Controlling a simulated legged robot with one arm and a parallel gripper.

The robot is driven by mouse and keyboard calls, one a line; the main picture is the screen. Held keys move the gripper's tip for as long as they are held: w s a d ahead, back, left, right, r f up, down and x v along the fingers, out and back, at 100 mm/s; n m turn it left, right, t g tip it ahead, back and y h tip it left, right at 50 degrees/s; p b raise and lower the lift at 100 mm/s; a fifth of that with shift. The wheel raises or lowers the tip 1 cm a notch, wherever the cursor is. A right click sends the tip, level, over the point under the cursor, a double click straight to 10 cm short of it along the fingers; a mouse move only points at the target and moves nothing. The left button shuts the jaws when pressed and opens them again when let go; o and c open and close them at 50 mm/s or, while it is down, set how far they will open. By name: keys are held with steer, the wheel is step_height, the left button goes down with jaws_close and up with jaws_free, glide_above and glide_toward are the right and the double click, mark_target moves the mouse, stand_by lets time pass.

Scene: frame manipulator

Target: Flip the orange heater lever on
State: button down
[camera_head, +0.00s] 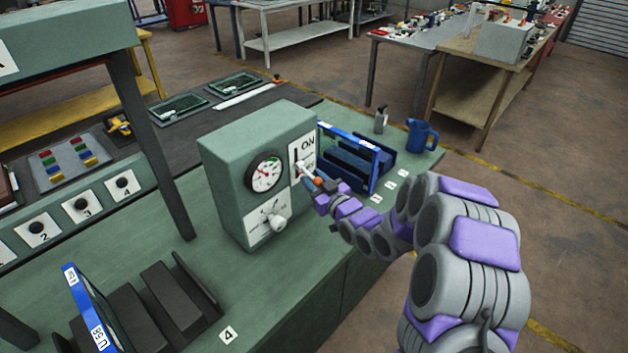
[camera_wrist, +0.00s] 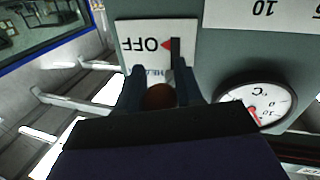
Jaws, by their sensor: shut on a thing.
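The orange heater lever (camera_head: 318,181) sticks out from the white switch plate (camera_head: 307,146) on the green heater box (camera_head: 222,163). The plate shows "ON" above the lever in the head view. In the wrist view the plate's "OFF" label (camera_wrist: 150,44) appears upside down, with a red mark beside it. The lever's orange-brown end (camera_wrist: 160,97) lies between the two dark fingers of my gripper (camera_wrist: 158,88). My gripper is shut on the lever, and its fingers hide part of it. In the head view my gripper (camera_head: 322,186) is at the lever's outer end.
A round dial (camera_head: 264,172) and a pale knob (camera_head: 277,222) sit on the box's front. A blue-framed rack (camera_head: 354,160) stands just behind my gripper. A blue jug (camera_head: 421,137) and a small bottle (camera_head: 380,120) stand farther right on the green bench (camera_head: 290,300).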

steer(key=shift+r, duration=0.1)
steer(key=g+p, duration=0.1)
steer(key=p, duration=0.1)
steer(key=r+h+p, duration=0.1)
steer(key=shift+s+d+r+g+p, duration=0.1)
steer(key=shift+s+r+g+p, duration=0.05)
steer(key=shift+r+g+p, duration=0.2)
steer(key=r+g+h+p, duration=0.1)
steer(key=p, duration=0.2)
steer(key=shift+d+n+h+p, duration=0.1)
steer(key=shift+n+h+p, duration=0.2)
steer(key=shift+n+p, duration=0.1)
steer(key=g+h+p, duration=0.1)
steer(key=p, duration=0.2)
steer(key=r+g+h+p, duration=0.1)
steer(key=p, duration=0.2)
steer(key=shift+s, duration=0.1)
steer(key=shift+f+n+g+h+p, duration=0.1)
steer(key=shift+n+g+h+p, duration=0.3)
steer(key=shift+p, duration=0.5)
steer(key=c, duration=0.8)
jaws_free()
